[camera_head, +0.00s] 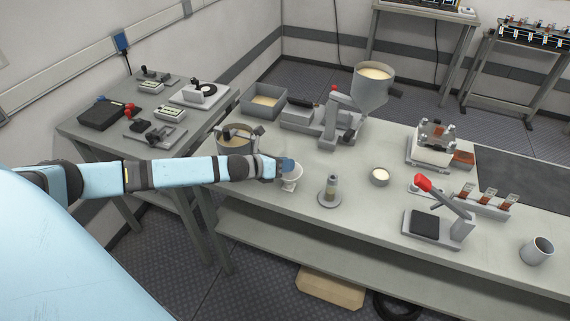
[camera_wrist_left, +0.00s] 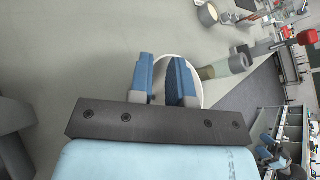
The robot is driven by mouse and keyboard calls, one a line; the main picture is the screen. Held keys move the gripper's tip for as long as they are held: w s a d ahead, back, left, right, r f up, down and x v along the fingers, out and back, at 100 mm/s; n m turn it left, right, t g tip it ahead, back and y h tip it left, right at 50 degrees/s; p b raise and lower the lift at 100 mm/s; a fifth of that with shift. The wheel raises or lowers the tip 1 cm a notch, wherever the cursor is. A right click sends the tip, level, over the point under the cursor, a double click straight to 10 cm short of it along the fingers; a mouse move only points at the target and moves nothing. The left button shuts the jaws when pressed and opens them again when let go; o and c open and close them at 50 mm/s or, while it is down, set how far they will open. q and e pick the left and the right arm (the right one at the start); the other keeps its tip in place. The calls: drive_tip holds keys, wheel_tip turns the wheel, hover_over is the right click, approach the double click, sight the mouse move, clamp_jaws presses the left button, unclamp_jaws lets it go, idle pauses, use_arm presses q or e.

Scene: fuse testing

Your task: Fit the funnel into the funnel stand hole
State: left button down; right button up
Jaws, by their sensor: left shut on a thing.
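The white funnel (camera_head: 291,184) is at the left part of the long table, held by my left gripper (camera_head: 287,165). In the left wrist view the blue fingers (camera_wrist_left: 167,78) are closed on it, and the funnel's pale round rim (camera_wrist_left: 195,79) shows behind and beside them. The grey stand (camera_head: 330,198) with a round base and an upright tube is just right of the funnel, apart from it. It also shows in the left wrist view (camera_wrist_left: 238,62). The stand hole itself is hard to make out. My right gripper is not in view.
A small bowl of pale powder (camera_head: 380,178) stands right of the stand. A press with a red knob (camera_head: 436,225) is further right. A hopper machine (camera_head: 372,88) stands behind, and a round pot (camera_head: 235,140) is behind my left arm. The tabletop around the stand is clear.

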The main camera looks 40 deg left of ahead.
use_arm(q)
drive_tip(key=c, duration=1)
unclamp_jaws()
drive_tip(key=shift+s+a, duration=0.2)
drive_tip(key=shift+s, duration=0.25)
drive_tip(key=b+v, duration=0.1)
drive_tip(key=v, duration=1.2)
drive_tip(key=shift+r, duration=0.15)
drive_tip(key=shift+d, duration=0.1)
